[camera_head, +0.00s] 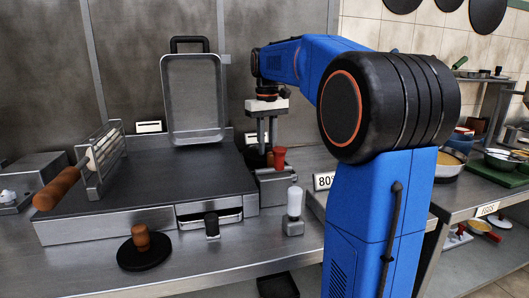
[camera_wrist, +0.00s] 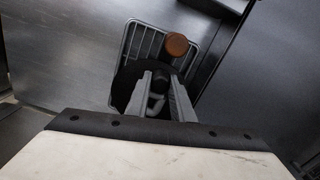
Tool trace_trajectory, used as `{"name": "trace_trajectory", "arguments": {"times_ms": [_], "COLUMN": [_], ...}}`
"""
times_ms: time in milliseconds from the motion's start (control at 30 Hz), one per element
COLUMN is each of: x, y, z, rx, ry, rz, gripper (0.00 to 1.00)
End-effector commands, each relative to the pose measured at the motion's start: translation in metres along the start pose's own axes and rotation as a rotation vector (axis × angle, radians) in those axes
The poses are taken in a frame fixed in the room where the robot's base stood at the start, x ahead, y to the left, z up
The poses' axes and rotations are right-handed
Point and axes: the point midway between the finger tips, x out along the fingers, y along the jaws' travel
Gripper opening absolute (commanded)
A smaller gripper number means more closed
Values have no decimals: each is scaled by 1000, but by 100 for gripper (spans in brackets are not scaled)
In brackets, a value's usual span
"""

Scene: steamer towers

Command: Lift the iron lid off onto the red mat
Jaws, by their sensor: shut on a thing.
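My gripper (camera_head: 266,143) reaches down just right of the griddle in the head view. In the wrist view my gripper (camera_wrist: 161,78) is shut on a small dark knob above a dark round piece, which looks like the iron lid (camera_wrist: 130,80). Most of the lid is hidden by the fingers, and in the head view only a dark edge of it (camera_head: 256,158) shows beneath them. I cannot tell whether the lid is raised or still resting. I cannot make out a red mat in either view.
A black disc with wooden knob (camera_head: 141,250) lies in front. A white-topped bottle (camera_head: 294,205) stands right.

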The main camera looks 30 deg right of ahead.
Motion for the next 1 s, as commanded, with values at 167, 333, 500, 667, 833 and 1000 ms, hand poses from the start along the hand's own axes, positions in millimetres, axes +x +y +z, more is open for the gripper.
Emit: {"name": "trace_trajectory", "arguments": {"times_ms": [167, 333, 500, 667, 833, 1000], "x": [-3, -24, -56, -81, -96, -101], "y": [0, 0, 0, 0, 0, 0], "z": [0, -1, -1, -1, 0, 0], "rx": [0, 0, 0, 0, 0, 0], "ry": [1, 3, 3, 2, 1, 0], "rz": [0, 1, 1, 0, 0, 0], "gripper": [0, 0, 0, 0, 0, 0]}}
